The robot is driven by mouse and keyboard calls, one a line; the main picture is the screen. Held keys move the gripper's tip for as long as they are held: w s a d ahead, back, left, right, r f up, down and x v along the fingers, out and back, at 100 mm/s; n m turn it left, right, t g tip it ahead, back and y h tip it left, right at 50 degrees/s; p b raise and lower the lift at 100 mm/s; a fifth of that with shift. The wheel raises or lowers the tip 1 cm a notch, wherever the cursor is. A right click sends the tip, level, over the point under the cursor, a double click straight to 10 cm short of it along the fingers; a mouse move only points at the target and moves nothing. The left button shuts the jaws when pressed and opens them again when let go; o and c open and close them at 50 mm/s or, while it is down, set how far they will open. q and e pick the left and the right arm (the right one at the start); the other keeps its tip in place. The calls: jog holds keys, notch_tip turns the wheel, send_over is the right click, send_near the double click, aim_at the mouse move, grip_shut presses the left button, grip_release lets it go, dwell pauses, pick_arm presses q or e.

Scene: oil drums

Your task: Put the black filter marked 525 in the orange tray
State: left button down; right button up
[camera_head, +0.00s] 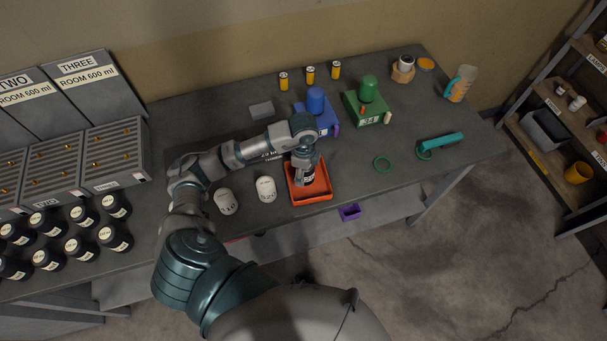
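The orange tray (318,196) lies on the workbench near its front edge. My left gripper (306,168) points down over the tray. It appears closed around a dark filter (308,181) with a pale label, low inside the tray. The number on the label is too small to read, and the gripper hides the filter's upper part. I cannot tell whether the filter touches the tray floor. My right gripper is out of view.
Two white filters (266,189) stand left of the tray. Blue (316,101) and green (368,90) units stand behind.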

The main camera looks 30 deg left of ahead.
aim_at(305, 177)
pick_arm(q)
jog(key=shift+w, duration=0.35)
jog(key=shift+d+f, duration=0.2)
jog(key=shift+f, duration=0.05)
jog(key=shift+s+d+f, duration=0.1)
jog(key=shift+d+f, duration=0.1)
jog(key=shift+f, duration=0.4)
jog(key=shift+d+f, duration=0.15)
jog(key=shift+f, duration=0.4)
jog(key=shift+f+p, duration=0.25)
jog(key=shift+p, duration=0.05)
jog(key=shift+a+f, duration=0.1)
jog(key=shift+a, duration=0.05)
jog(key=shift+c, duration=2)
grip_release()
jog(key=shift+a, duration=0.15)
jog(key=shift+o, duration=0.8)
jog(key=shift+a+f, duration=0.1)
jog(key=r, duration=1.1)
jog(key=shift+w+r, duration=0.15)
jog(key=shift+w, duration=0.05)
jog(key=shift+r, duration=0.5)
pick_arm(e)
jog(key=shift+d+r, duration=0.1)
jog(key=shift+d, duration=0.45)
